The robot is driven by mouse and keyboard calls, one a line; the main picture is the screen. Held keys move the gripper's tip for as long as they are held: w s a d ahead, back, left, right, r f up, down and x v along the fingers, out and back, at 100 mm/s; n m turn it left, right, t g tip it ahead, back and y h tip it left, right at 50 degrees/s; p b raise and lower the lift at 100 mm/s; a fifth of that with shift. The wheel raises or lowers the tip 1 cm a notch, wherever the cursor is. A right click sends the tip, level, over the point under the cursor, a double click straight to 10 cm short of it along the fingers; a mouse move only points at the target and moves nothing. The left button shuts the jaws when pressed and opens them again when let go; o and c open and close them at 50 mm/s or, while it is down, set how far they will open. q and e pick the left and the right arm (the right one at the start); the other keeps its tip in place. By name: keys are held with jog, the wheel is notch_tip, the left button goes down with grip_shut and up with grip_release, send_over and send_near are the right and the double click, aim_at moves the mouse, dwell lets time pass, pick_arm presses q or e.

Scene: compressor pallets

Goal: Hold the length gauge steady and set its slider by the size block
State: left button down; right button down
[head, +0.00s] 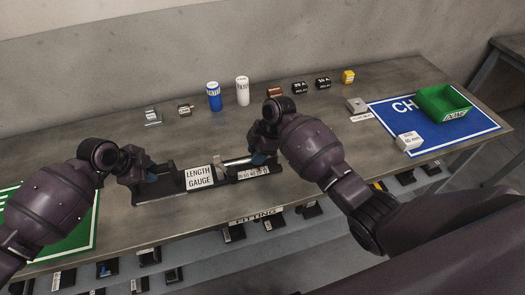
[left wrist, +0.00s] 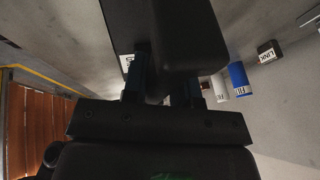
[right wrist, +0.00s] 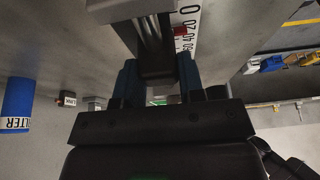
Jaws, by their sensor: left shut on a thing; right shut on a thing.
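The length gauge (head: 199,178) is a dark bar with a white name label and a number scale (head: 253,172), lying on the grey bench. My left gripper (head: 150,176) is shut on its left end; in the left wrist view, the fingers (left wrist: 162,88) straddle a dark block. My right gripper (head: 262,157) is shut on the gauge's dark slider (right wrist: 155,60), beside the scale (right wrist: 187,40). The slider's exact reading is hard to tell. A pale block with a small "mm" label (head: 409,141), seemingly the size block, sits on the blue mat's near left edge.
A green bin (head: 443,102) stands on the blue mat (head: 470,128). Blue (head: 214,97) and white (head: 242,91) cylinders and several small blocks line the bench's back. A grey metal block (head: 357,105) is left of the mat. A green mat (head: 80,235) lies front left.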

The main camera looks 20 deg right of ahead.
jog(key=shift+a, duration=1.25)
jog(key=c, duration=0.7)
grip_release()
jog(key=shift+d, duration=0.1)
jog(key=v, duration=1.2)
